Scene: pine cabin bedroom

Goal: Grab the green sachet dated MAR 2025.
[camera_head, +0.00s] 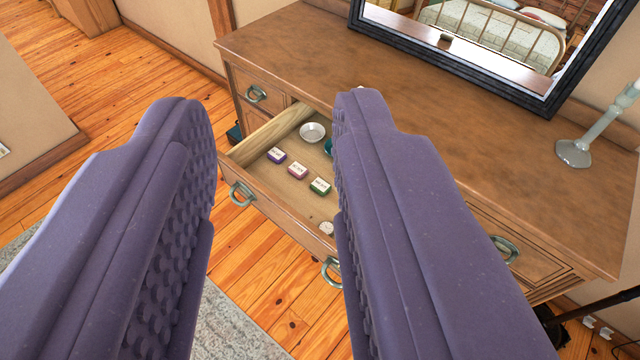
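My gripper (272,112) is open and empty, its two purple padded fingers spread wide in the foreground. Beyond and between the fingers, a dresser drawer (262,205) stands pulled out. In it lie three small sachets in a slanting row: a purple-blue one (276,155), a magenta one (298,170) and a green one (320,187). Each has a white label with print too small to read, so I cannot confirm the MAR 2025 date. The green sachet is nearest the right finger in the picture, well beyond it. The right finger hides part of the drawer.
A small silver dish (312,132), a partly hidden teal item (328,147) and a round pale item (326,228) are also in the drawer. The wooden dresser top (440,110) holds a dark-framed mirror (455,70) and a glass lamp stand (572,152).

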